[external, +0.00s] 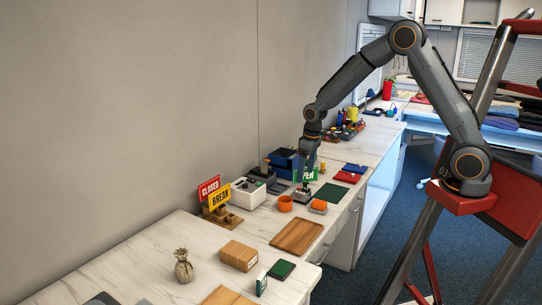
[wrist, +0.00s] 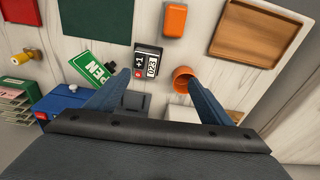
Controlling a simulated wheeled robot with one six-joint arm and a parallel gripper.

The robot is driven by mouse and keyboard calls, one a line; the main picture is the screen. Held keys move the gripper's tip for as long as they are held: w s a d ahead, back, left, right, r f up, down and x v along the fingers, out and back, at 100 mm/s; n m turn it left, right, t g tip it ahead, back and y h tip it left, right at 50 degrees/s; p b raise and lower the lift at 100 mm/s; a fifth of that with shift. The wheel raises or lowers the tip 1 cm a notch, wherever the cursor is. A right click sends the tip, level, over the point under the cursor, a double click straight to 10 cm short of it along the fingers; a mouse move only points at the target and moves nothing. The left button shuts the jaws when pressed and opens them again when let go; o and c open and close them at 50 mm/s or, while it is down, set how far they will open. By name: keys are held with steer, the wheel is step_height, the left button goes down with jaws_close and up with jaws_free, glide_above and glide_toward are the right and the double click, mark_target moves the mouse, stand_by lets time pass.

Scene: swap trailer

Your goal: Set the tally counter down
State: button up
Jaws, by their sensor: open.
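The tally counter (wrist: 147,62) is a small dark block with a "+1" marking, a number window and a red spot. In the wrist view it lies just beyond my fingertips, nearer the left finger, and appears to rest on the bench. In the external view the counter (external: 303,196) shows on the bench below my gripper (external: 304,178). My gripper is open in the wrist view (wrist: 158,76), with its blue fingers wide apart and nothing between them. I cannot tell exactly how high the fingertips are above the counter.
A green OPEN sign (wrist: 94,68) is close to the left finger, and an orange cup (wrist: 184,78) is close to the right one. An orange box (wrist: 175,20), a wooden tray (wrist: 262,30) and a dark green mat (wrist: 95,28) lie around. Blue boxes (external: 283,160) stand behind.

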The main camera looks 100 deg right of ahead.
steer(key=a+r+n, duration=0.2)
steer(key=a+n, duration=0.4)
steer(key=a, duration=2.8)
steer(key=shift+a+r+y, duration=0.15)
steer(key=shift+a+y, duration=0.05)
steer(key=shift+y, duration=0.2)
steer(key=s+a, duration=0.2)
steer(key=a, duration=0.1)
steer(key=s+a+n, duration=0.1)
steer(key=s+a, duration=0.1)
steer(key=a, duration=0.1)
steer(key=s+a+n, duration=0.1)
steer(key=s+a, duration=0.1)
steer(key=shift+s+a, duration=0.25)
steer(key=shift+a, duration=0.15)
steer(key=shift+c, duration=0.8)
